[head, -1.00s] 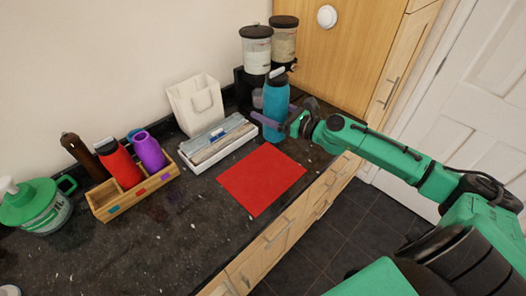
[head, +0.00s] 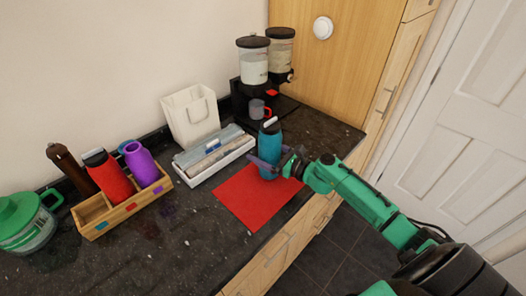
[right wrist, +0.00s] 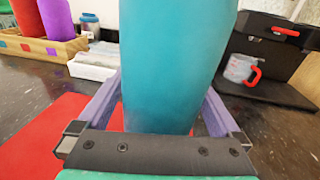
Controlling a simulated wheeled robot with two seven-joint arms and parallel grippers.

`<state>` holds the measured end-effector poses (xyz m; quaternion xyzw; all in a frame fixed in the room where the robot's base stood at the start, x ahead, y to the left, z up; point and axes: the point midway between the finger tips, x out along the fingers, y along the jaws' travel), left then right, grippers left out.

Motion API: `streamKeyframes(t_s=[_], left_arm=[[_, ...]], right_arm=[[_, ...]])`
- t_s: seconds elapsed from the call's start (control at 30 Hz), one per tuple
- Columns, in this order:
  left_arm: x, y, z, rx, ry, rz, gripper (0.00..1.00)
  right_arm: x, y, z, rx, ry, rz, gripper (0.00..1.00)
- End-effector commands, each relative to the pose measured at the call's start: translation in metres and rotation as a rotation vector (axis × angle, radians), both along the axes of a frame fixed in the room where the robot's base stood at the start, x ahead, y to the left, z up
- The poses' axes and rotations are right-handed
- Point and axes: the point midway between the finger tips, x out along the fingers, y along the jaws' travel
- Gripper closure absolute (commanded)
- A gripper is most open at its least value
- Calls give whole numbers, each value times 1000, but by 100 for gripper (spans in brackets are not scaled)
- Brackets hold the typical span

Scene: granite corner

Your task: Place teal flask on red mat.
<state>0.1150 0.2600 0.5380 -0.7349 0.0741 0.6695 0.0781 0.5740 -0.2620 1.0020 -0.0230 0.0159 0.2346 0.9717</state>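The teal flask (head: 269,150) stands upright, its base over the back corner of the red mat (head: 248,202). I cannot tell whether the base touches the mat or hangs slightly above it. My right gripper (head: 270,160) is shut on the flask from the right, with purple fingers on both sides of its lower body. In the right wrist view the flask (right wrist: 175,60) fills the middle between the fingers. Red mat (right wrist: 35,140) shows at the left and under the flask there. My left gripper is not in view.
A white box (head: 214,158) lies close behind the mat. A wooden caddy (head: 122,208) with red and purple bottles stands left. A dispenser (head: 254,66) with a cup (head: 257,109) stands behind. The mat's front half is clear, near the counter edge.

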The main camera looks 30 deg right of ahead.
Motion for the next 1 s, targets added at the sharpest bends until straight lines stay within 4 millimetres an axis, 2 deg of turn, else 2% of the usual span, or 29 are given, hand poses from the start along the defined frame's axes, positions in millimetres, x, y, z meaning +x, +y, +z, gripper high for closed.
streamKeyframes(t_s=[0.27, 0.9, 1.0], left_arm=[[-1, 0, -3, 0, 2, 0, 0], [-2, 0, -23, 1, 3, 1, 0], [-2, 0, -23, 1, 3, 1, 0]], right_arm=[[-8, -4, -1, 1, 3, 0, 0], [-96, -49, 3, 2, 2, -1, 0], [-105, -53, 5, 1, 0, 0, 0]])
